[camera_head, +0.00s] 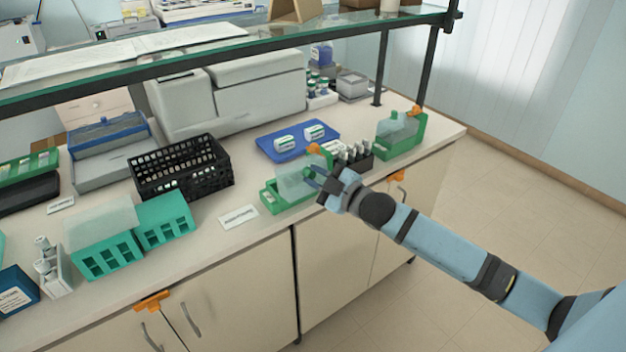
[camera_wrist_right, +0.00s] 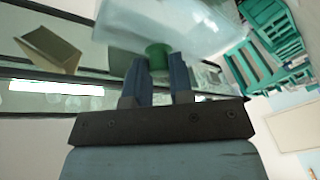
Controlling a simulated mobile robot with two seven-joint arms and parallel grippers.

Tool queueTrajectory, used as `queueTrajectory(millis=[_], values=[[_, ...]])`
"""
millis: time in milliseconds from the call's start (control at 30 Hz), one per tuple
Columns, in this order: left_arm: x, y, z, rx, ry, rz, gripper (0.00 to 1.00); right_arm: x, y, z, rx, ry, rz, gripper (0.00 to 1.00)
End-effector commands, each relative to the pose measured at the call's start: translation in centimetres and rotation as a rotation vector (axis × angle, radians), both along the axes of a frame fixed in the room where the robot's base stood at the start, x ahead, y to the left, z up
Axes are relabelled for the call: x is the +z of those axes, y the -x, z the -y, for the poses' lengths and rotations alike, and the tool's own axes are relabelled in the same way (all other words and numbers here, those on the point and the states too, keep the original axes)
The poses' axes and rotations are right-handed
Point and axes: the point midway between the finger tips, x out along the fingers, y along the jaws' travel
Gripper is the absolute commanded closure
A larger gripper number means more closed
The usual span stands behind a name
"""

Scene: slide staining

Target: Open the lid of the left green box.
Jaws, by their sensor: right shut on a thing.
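The left green box (camera_head: 272,202) stands near the bench's front edge. Its clear, pale lid (camera_head: 294,178) is at the box, and I cannot tell how far it is tilted. My right gripper (camera_head: 314,178) is at the lid's right side. In the right wrist view, my right gripper (camera_wrist_right: 160,85) is shut on the green knob (camera_wrist_right: 158,56) of the translucent lid (camera_wrist_right: 165,25). A similar green box (camera_head: 398,150) with a clear lid and an orange part stands farther right. My left gripper is not in view.
Behind the left green box are a dark rack of bottles (camera_head: 350,158) and a blue tray (camera_head: 270,148) with two white items. A label card (camera_head: 239,217), black basket (camera_head: 180,170) and teal racks (camera_head: 163,220) stand left. A glass shelf (camera_head: 200,52) spans above the bench.

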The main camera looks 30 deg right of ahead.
Motion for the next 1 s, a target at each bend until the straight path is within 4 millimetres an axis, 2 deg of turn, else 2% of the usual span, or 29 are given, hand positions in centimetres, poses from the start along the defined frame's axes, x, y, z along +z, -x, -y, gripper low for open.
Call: queueTrajectory(millis=[633, 667, 767, 1000], values=[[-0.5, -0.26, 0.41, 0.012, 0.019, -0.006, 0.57, -0.17, 0.38, 0.02, 0.001, -0.006, 0.059, 1.0], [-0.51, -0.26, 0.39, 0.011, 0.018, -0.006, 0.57, -0.17, 0.38, 0.02, 0.001, -0.006, 0.059, 0.77], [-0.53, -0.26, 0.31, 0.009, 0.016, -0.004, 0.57, -0.19, 0.38, 0.02, 0.001, -0.005, 0.058, 0.54], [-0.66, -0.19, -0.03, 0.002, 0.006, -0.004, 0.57, -0.31, 0.4, 0.03, 0.0, -0.005, 0.056, 0.53]])
